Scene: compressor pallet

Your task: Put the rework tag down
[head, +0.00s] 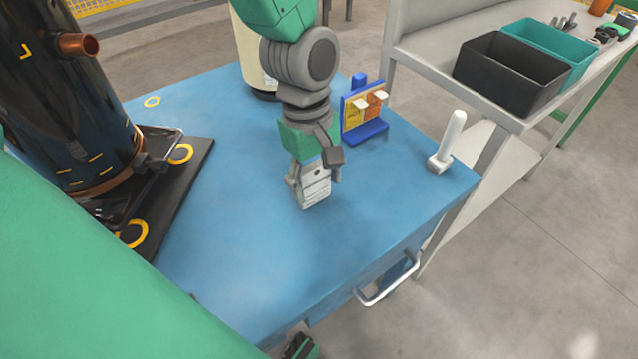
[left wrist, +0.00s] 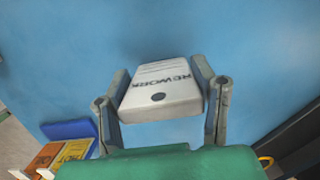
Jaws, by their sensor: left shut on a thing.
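The rework tag (head: 315,188) is a white-grey plate with a dark hole and printed lines. My left gripper (head: 314,178) is shut on it over the blue tabletop (head: 235,210). In the left wrist view the tag (left wrist: 160,95) sits between the two grey fingers, and the word REWORK is readable. I cannot tell whether its lower edge touches the top. A blue stand (head: 365,132) with yellow and orange cards is just behind the gripper to the right. A small part of what looks like my right gripper (head: 302,346) shows at the bottom edge; its fingers are not clear.
A black compressor tank (head: 65,110) stands on a dark base at the left. A white upright handle (head: 447,142) stands near the right corner. A cream cylinder (head: 248,60) is behind my arm. A grey bench holds black (head: 510,75) and teal (head: 555,48) bins. The front tabletop is clear.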

